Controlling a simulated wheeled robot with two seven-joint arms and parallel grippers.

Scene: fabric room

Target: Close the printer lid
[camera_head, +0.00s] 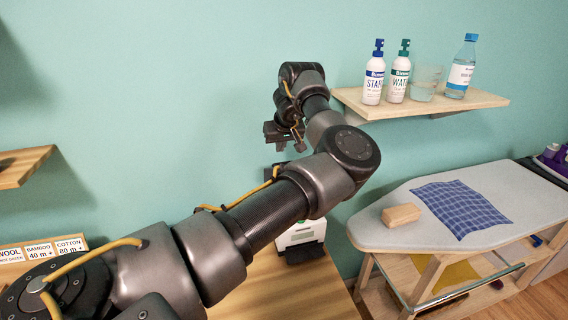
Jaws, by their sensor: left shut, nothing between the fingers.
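The printer (299,235) is a small white and dark box on the wooden table, behind my left arm. My arm hides most of it, so I cannot tell how its lid stands. My left gripper (284,146) is up near the wall, above and slightly left of the printer. It is shut and holds nothing. My right gripper is not in view.
The wooden table (285,290) has bare room in front of the printer. A wall shelf (425,107) at the right holds several bottles and a clear cup. An ironing board (385,232) with a blue checked cloth (462,208) and a wooden block (401,215) stands right.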

